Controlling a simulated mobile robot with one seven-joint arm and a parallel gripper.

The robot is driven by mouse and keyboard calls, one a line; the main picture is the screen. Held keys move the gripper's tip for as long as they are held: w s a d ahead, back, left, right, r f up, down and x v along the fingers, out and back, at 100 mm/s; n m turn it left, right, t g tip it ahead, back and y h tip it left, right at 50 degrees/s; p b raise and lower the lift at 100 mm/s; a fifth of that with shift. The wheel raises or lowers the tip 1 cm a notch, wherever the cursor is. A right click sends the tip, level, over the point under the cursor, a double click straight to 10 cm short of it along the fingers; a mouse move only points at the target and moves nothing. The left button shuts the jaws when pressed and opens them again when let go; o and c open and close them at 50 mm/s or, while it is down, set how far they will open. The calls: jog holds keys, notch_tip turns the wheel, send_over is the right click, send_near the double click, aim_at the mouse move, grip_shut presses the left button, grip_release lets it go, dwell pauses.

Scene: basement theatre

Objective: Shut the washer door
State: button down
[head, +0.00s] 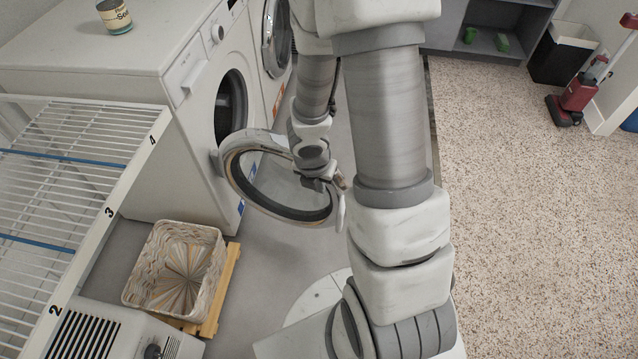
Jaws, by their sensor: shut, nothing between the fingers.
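The near white washer (197,120) stands at the left with its dark round opening (230,107) uncovered. Its door (236,178), a white ring with a dark inner seal, is swung wide open on its left-side hinge and sticks out into the room. My gripper (341,190) is at the far right edge of the door ring, beside or against it; I cannot tell whether it touches. The gripper is shut and holds nothing. My arm hides part of the area behind the door.
A wicker basket (205,240) on a wooden stand is below the door. A wire rack (60,200) is at the left, and a can (115,15) sits on the washer. Another front-loader (262,70) stands behind.

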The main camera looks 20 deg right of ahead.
jog(key=w+d+f+b, duration=0.2)
jog(key=w+d+f, duration=0.2)
jog(key=f, duration=0.2)
jog(key=shift+f+b, duration=0.3)
jog(key=shift+f, duration=0.05)
jog(key=shift+d, duration=0.1)
